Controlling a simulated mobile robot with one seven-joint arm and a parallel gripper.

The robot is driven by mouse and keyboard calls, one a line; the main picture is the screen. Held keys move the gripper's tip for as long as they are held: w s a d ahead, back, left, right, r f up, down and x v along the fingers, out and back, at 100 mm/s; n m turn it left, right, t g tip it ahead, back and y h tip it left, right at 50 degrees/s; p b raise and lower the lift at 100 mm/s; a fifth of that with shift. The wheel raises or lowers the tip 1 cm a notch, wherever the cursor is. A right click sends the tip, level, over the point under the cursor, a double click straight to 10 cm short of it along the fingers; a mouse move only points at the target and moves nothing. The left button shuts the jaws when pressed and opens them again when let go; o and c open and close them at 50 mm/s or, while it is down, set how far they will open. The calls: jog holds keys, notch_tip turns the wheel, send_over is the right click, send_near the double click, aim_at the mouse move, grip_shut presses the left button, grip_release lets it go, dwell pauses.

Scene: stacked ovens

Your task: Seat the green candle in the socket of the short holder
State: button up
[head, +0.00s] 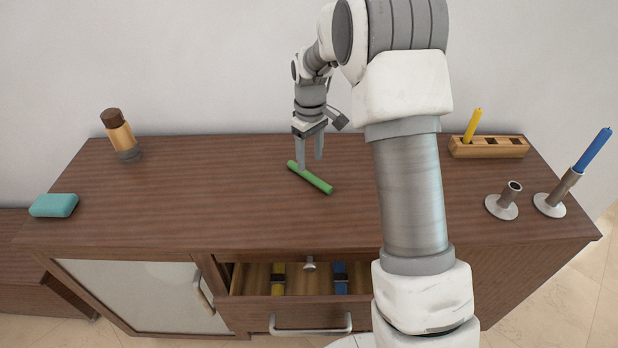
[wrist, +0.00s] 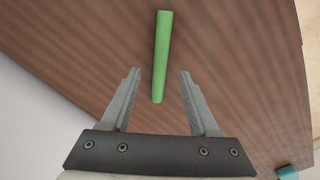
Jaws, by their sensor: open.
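The green candle (head: 310,178) lies flat on the brown cabinet top near its middle. My gripper (head: 309,165) is open and empty, pointing down over the candle's far end.
A wooden block (head: 488,147) with a yellow candle (head: 473,125) stands at the back right. A brown bottle (head: 120,135) and a teal block (head: 54,205) are at the left. The drawer (head: 300,312) below is open.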

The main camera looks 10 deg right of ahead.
aim_at(309, 173)
notch_tip(309, 173, down, 5)
jog(key=shift+w+a+f+b, duration=0.1)
jog(key=shift+b, duration=0.45)
grip_shut()
